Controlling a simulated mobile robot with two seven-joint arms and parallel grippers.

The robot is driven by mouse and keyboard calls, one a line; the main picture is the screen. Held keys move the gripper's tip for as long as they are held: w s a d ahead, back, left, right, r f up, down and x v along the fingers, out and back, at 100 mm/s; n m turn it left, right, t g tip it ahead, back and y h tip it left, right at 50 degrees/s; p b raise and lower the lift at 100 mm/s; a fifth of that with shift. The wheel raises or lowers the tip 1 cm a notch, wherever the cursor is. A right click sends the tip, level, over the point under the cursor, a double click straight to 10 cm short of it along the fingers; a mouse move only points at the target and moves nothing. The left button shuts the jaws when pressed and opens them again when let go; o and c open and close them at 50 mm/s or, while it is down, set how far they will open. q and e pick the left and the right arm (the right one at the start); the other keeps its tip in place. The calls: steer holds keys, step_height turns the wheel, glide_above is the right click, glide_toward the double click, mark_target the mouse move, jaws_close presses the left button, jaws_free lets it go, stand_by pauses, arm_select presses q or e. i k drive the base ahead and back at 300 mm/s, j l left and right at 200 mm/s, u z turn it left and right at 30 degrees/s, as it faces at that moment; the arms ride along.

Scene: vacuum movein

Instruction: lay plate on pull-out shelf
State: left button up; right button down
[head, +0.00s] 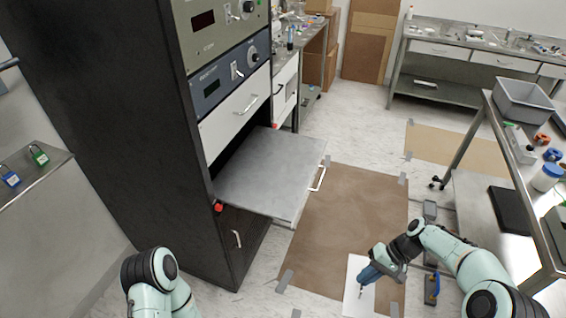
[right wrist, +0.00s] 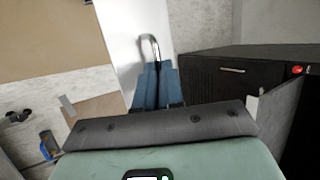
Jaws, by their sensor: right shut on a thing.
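The pull-out shelf (head: 270,175) is a grey metal sheet sticking out of the black rack, with a white handle on its front edge. It looks bare. The plate (head: 354,296) is a flat white panel low at the front of the head view, well apart from the shelf. My right gripper (head: 366,279) is shut on it. In the right wrist view the blue fingers (right wrist: 153,86) close on a curved metal handle on the plate (right wrist: 121,50). Part of the plate is hidden behind the fingers. My left arm shows at the bottom left, but its gripper is out of view.
The black rack (head: 110,110) stands left, with instrument panels above the shelf and a handled lower door (head: 237,238). A brown mat (head: 335,225) covers the floor before it. A steel cart (head: 495,120) with a grey bin (head: 522,100) stands right.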

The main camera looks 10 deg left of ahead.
mark_target(284, 167)
steer(key=i+l, duration=0.65)
steer(key=l, duration=0.15)
steer(key=i+l, duration=0.65)
steer(key=i+l+u, duration=0.1)
steer(key=u, duration=0.25)
steer(key=l+u, duration=0.2)
steer(key=u, duration=0.15)
steer(key=l+u, duration=0.3)
steer(key=i+j, duration=0.05)
steer(key=j, duration=0.05)
